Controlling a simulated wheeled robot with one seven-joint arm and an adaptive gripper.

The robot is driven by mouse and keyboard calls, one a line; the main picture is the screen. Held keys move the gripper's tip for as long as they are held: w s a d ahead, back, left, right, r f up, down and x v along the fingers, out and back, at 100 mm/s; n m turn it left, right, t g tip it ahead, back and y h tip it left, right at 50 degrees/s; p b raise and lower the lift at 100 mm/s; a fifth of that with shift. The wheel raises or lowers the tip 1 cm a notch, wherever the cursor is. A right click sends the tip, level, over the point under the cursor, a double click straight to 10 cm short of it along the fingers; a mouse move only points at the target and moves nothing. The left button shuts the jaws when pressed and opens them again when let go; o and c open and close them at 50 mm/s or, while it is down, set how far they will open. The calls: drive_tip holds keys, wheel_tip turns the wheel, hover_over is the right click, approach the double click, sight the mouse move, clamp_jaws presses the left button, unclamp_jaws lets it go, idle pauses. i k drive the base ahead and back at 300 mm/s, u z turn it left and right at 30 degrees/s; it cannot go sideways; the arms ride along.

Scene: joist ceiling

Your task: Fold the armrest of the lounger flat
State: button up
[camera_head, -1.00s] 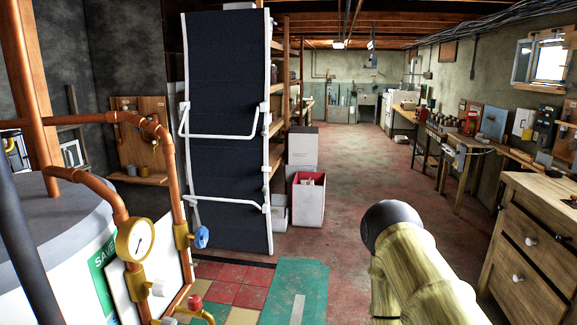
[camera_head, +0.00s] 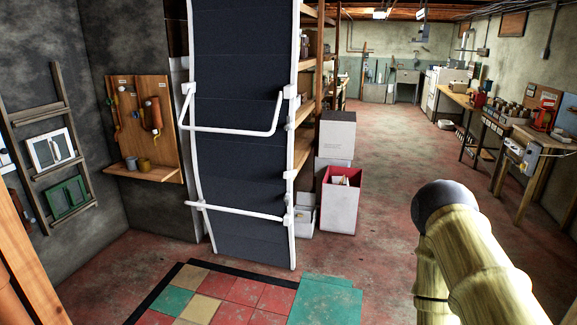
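The lounger (camera_head: 240,65) stands on end, nearly upright, in front of wooden shelves left of centre in the head view. It has dark blue fabric and a white tube frame. A white U-shaped bar (camera_head: 232,131), which looks like an armrest, sticks out from the frame at mid-height. A second white bar (camera_head: 240,211) crosses the lounger lower down. I cannot tell for sure which bar is the armrest. My gripper is not in view. A pale, bamboo-like link of my arm with a dark rounded end shows at lower right, apart from the lounger.
A wooden wall panel with a small shelf (camera_head: 150,172) is left of the lounger. White boxes (camera_head: 340,205) stand to its right. Coloured floor tiles (camera_head: 235,290) lie in front. The red floor (camera_head: 385,150) is open to the right, with workbenches along the right wall.

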sight(290, 174)
drive_tip(key=i, duration=1.45)
drive_tip(key=u, duration=0.75)
